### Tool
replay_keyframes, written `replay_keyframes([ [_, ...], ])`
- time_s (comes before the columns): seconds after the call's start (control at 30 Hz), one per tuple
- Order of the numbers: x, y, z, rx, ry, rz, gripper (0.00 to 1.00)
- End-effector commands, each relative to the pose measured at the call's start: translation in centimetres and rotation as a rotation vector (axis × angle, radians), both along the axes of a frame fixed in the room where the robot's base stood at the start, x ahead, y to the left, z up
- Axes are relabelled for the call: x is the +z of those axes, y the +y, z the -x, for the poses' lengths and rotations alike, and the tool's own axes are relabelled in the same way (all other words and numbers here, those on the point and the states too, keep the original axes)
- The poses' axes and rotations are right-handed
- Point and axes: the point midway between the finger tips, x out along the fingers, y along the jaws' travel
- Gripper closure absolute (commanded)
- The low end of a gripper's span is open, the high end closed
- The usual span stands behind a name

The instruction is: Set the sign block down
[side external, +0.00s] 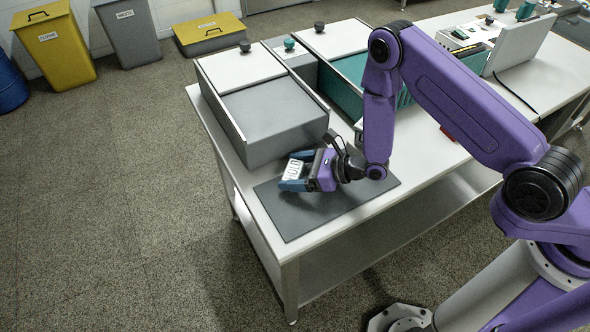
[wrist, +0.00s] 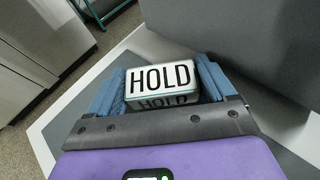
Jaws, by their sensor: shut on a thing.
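The sign block (wrist: 160,80) is a white block with black HOLD lettering. In the wrist view it sits between the two blue fingers of my gripper (wrist: 162,92), which is shut on it. In the side view my gripper (side external: 293,172) is low over the left part of the dark grey mat (side external: 320,210), and the sign block (side external: 292,169) shows white between the fingers. I cannot tell whether the block touches the mat.
A grey bin with a white lid (side external: 268,118) stands just behind the mat, close to my gripper. A teal bin (side external: 350,72) stands to its right. The front of the mat is clear. The white table's (side external: 240,190) left edge is near.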

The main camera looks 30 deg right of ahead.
Motion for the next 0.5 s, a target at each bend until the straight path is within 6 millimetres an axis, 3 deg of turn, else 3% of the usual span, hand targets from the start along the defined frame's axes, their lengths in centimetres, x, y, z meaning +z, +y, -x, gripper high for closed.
replay_keyframes([
  [0.27,-0.24,0.0,0.0,0.0,0.0,0.0,0.47],
  [0.3,-0.3,0.0,0.0,0.0,0.001,-0.001,0.13],
  [0.33,-0.27,0.0,0.0,0.0,0.0,0.0,0.04],
  [0.5,-0.25,0.01,0.0,0.0,0.0,0.0,0.0],
])
